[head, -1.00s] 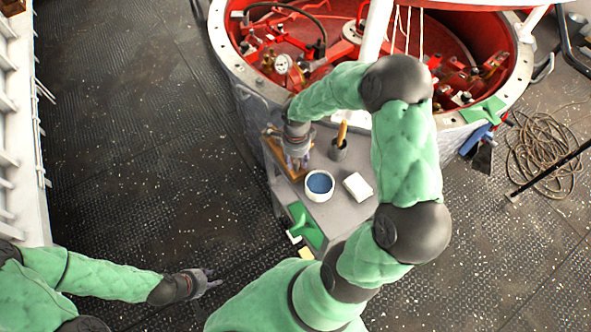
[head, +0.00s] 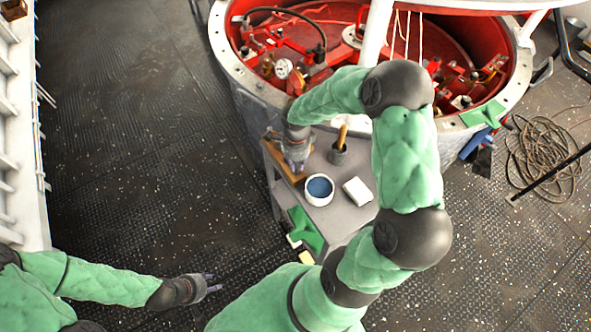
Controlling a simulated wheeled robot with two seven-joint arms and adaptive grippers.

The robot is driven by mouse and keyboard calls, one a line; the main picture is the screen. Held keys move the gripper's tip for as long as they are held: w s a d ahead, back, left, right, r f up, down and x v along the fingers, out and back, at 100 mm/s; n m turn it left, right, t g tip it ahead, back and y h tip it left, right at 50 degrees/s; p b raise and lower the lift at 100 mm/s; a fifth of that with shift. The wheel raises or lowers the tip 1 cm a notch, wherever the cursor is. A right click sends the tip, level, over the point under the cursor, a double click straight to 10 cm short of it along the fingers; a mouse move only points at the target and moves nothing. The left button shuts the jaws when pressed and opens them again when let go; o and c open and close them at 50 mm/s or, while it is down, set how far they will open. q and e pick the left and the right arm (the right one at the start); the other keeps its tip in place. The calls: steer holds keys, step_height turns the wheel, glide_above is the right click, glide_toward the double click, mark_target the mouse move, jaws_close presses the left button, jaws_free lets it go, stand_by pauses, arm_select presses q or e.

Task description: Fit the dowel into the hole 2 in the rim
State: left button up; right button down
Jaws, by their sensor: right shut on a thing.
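The round metal rim (head: 236,71), with small bolt holes along its top, circles the red-lined drum. I cannot tell which hole is hole 2. My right gripper (head: 297,168) points down over a wooden block (head: 276,153) at the left edge of the small grey table, just outside the rim. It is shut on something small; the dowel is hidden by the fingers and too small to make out. My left gripper (head: 217,284) is out over the deck at lower left, fingers apart and empty.
A white post (head: 378,35) rises by the drum. Coiled rope (head: 540,155) lies right.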

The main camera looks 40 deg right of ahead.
steer(key=shift+r+p, duration=1.2)
steer(key=shift+r, duration=1.25)
